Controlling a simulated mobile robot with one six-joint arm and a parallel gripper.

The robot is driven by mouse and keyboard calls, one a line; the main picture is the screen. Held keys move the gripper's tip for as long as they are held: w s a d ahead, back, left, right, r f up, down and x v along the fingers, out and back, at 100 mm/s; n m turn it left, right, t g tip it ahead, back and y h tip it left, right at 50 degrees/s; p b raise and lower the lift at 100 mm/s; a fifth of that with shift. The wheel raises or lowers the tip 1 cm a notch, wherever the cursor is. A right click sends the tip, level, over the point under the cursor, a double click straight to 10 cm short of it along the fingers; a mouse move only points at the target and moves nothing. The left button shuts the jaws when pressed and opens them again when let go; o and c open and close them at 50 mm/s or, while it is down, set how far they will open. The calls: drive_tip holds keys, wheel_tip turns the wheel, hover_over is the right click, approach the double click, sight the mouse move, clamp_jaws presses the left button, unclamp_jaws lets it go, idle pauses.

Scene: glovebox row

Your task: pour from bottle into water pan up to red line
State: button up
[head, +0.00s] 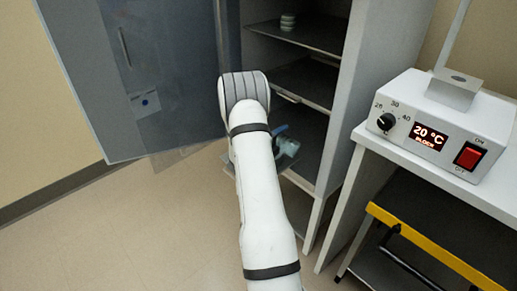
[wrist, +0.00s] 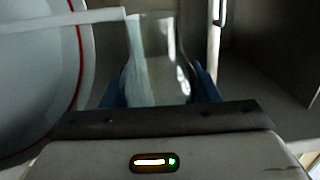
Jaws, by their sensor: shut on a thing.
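My gripper (wrist: 158,98) is shut on a clear glass bottle (wrist: 155,50), with a blue finger on each side of it in the wrist view. The bottle seems to hold clear liquid, but its level is hard to tell. A round grey pan (wrist: 35,65) with a red line along its wall fills the left of the wrist view, beside the bottle. I cannot tell how much water is in it. In the head view my arm hides most of the gripper, and a bit of the bottle (head: 288,148) shows at the cabinet's lower opening. The pan is not clearly visible there.
A tall cabinet (head: 341,110) stands open with dark shelves, its door (head: 150,70) swung left. A small stack of dishes (head: 287,22) sits on the upper shelf. A control box (head: 435,130) reading 20 °C stands on a white table at right. The floor at left is clear.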

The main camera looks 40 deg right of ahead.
drive_tip(key=shift+w+n+p, duration=0.1)
drive_tip(key=shift+n+p, duration=0.4)
drive_tip(key=shift+p, duration=0.2)
idle(1.3)
